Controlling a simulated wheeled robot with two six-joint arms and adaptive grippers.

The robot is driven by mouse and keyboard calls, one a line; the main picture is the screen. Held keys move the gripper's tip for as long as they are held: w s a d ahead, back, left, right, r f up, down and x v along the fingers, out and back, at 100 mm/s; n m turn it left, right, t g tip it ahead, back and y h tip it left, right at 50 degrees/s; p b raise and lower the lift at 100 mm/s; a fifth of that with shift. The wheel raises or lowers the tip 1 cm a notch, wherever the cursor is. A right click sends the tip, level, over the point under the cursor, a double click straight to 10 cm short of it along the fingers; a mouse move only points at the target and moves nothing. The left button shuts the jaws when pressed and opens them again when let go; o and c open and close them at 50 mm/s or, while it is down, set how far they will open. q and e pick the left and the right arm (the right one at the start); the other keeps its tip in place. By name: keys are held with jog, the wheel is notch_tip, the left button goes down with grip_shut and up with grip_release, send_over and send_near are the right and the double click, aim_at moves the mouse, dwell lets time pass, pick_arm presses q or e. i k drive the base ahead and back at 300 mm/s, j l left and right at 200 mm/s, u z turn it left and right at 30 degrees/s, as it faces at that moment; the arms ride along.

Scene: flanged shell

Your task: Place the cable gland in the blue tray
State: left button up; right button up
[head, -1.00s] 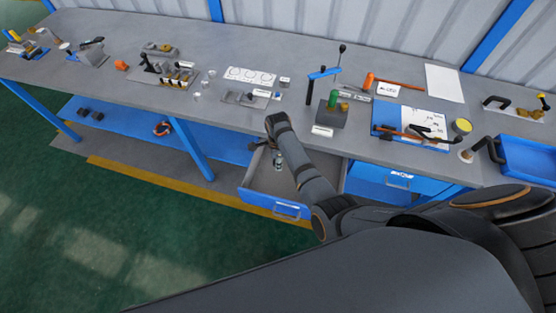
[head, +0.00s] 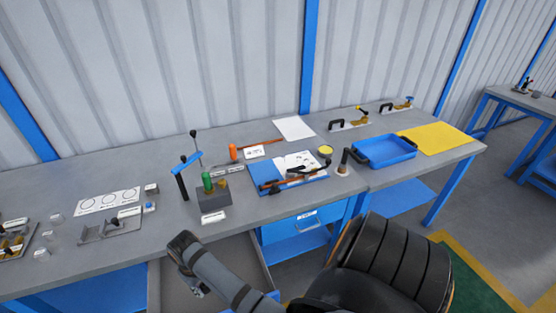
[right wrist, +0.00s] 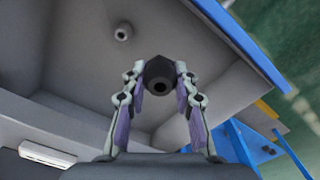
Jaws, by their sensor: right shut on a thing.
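My right gripper (head: 199,289) is low over the open grey drawer at the bench front. In the right wrist view its fingers (right wrist: 161,84) are closed on a dark, rounded part with a round hole, which looks like the cable gland (right wrist: 159,70). The head view is too small to show the part clearly. The blue tray (head: 386,158) stands on the bench top at the right, well away from the gripper, and looks empty. My left gripper is not in view.
A small grey ringed part (right wrist: 122,33) lies in the drawer (head: 250,256). A dark handle on a round base (head: 343,170) stands just left of the tray. A yellow mat (head: 437,138) lies to its right. A blue board with tools (head: 312,184) lies further left.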

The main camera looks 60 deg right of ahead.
aim_at(370, 156)
jog(key=k+l, duration=0.15)
jog(key=l, duration=0.2)
jog(key=k+l, duration=0.15)
jog(key=l, duration=0.25)
jog(key=k+l, duration=0.15)
jog(key=l, duration=0.2)
jog(key=k+l, duration=0.15)
jog(key=l, duration=0.2)
jog(key=k+l, duration=0.2)
jog(key=l, duration=0.2)
jog(key=k+l, duration=0.15)
jog(key=l, duration=0.2)
jog(key=k+l, duration=0.15)
jog(key=l, duration=0.2)
jog(key=z, duration=0.05)
